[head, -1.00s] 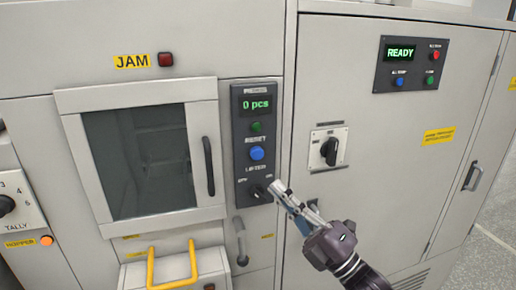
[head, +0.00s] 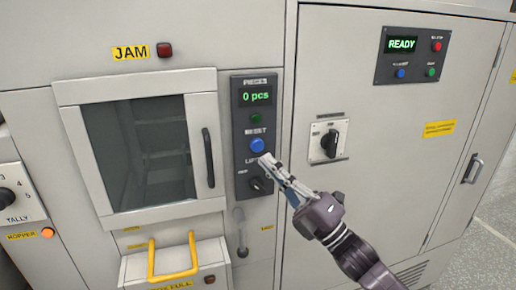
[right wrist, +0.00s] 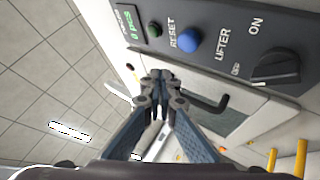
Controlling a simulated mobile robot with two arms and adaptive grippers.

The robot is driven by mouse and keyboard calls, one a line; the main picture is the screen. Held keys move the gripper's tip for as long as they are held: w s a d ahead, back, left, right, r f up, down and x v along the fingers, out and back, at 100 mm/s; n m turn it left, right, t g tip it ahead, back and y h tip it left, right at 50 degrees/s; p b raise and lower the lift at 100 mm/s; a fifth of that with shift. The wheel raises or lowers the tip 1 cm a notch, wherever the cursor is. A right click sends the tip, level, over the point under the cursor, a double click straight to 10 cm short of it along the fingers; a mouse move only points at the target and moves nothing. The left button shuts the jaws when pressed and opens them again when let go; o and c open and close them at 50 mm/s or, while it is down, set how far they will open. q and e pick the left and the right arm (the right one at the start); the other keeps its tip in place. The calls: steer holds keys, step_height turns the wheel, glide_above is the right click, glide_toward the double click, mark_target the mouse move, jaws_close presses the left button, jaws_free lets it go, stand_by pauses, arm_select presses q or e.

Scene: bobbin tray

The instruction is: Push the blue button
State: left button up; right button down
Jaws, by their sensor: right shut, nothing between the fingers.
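The blue button (head: 257,145) sits on the dark control panel (head: 240,165), under the word RESET and above the LIFTER knob (head: 260,184). It also shows in the right wrist view (right wrist: 189,41). My right gripper (head: 266,159) is shut and empty, its tips just below and right of the button in the head view. In the right wrist view the gripper's tips (right wrist: 157,75) appear below and left of the button; I cannot tell whether they touch the panel. A second, smaller blue button (head: 400,73) is on the READY panel. My left gripper is not in view.
The display (head: 257,97) reads 0 pcs, with a dark green button (head: 254,118) below it. A windowed door with a handle (head: 208,158) is at left. A black rotary switch (head: 330,143) is at right. A yellow handle (head: 172,260) sticks out below.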

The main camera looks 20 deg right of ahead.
mark_target(254, 143)
steer(key=shift+w+b, duration=0.45)
steer(key=shift+w, duration=1.55)
steer(key=shift+a, duration=0.1)
steer(key=shift+w, duration=0.45)
steer(key=shift+w+b, duration=0.45)
steer(key=shift+w, duration=0.05)
stand_by(0.4)
steer(key=shift+s, duration=0.95)
steer(key=shift+s, duration=0.1)
steer(key=shift+s+p, duration=0.35)
steer(key=shift+s, duration=2.05)
